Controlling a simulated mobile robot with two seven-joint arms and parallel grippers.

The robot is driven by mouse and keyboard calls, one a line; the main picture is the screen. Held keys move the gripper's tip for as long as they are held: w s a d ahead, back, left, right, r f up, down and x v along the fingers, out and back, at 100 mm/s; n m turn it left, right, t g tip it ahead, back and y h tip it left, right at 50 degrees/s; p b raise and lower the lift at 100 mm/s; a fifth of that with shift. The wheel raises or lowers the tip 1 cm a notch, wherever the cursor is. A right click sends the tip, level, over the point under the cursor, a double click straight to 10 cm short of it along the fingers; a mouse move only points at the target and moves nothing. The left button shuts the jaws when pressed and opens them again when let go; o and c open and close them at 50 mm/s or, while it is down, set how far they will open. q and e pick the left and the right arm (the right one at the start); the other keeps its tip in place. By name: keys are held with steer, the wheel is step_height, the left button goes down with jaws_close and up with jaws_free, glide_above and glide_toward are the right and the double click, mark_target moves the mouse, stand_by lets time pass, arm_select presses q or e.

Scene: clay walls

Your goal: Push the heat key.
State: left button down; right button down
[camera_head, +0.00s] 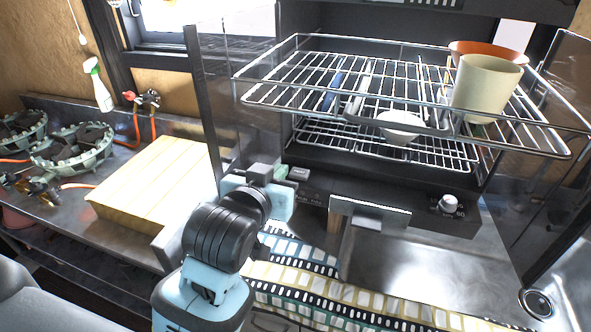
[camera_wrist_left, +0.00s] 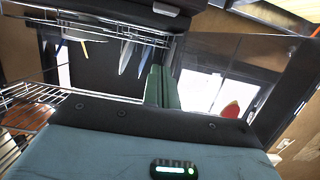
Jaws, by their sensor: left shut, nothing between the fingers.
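The heat key looks to be the small grey key (camera_head: 299,174) at the left end of the appliance's dark control panel (camera_head: 400,199). A light key (camera_wrist_left: 166,9) also shows at the top of the left wrist view, on a dark panel. My left gripper (camera_head: 280,172) is shut and empty, just left of the grey key. I cannot tell whether its tip touches the key. In the left wrist view its green fingers (camera_wrist_left: 156,85) are together and point up toward the panel. My right gripper is not in view.
Wire racks (camera_head: 345,85) stick out above the panel, holding a cream cup (camera_head: 486,87) and a white bowl (camera_head: 402,125). A round knob (camera_head: 448,204) is at the panel's right. A metal handle-like plate (camera_head: 370,212) stands below. A wooden board (camera_head: 160,185) lies left.

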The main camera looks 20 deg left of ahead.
arm_select(q)
glide_above(295, 170)
steer(key=s, duration=0.3)
steer(key=shift+d+f, duration=0.2)
steer(key=shift+f, duration=0.4)
steer(key=shift+d+f, duration=0.15)
steer(key=shift+f, duration=0.4)
steer(key=shift+w+f, duration=0.25)
steer(key=shift+f, duration=1.85)
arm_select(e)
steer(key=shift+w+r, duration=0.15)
